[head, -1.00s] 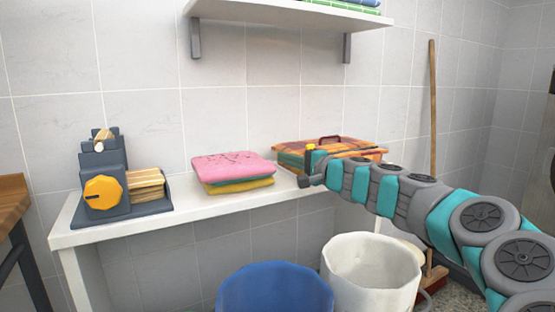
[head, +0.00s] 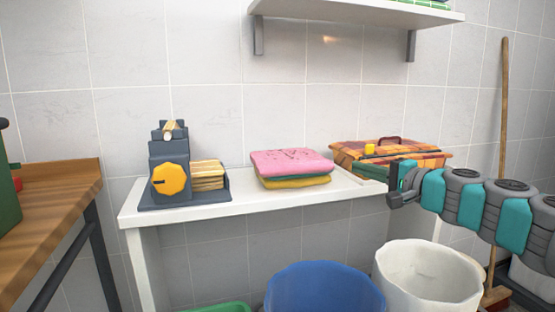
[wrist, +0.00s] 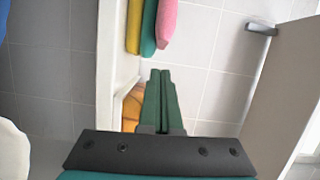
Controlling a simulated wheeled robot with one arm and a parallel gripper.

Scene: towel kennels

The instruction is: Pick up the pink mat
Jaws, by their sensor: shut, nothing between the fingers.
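The pink mat (head: 290,162) lies folded on top of a small stack on the white table (head: 240,205). Under it are a green folded mat (head: 322,180) and a yellow one (head: 295,184). In the wrist view the stack's edge shows at the top, with the pink mat (wrist: 167,22) rightmost. My gripper (head: 393,182) is to the right of the stack, near the table's front edge, apart from the mats. In the wrist view its green fingers (wrist: 161,72) are together with nothing between them.
An orange-lidded basket (head: 390,152) stands on the table right of the stack. A grey machine with a yellow knob (head: 170,180) stands left. A wall shelf (head: 355,12) hangs above. Blue (head: 325,290) and white (head: 428,280) buckets stand in front. A wooden worktop (head: 50,200) is at far left.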

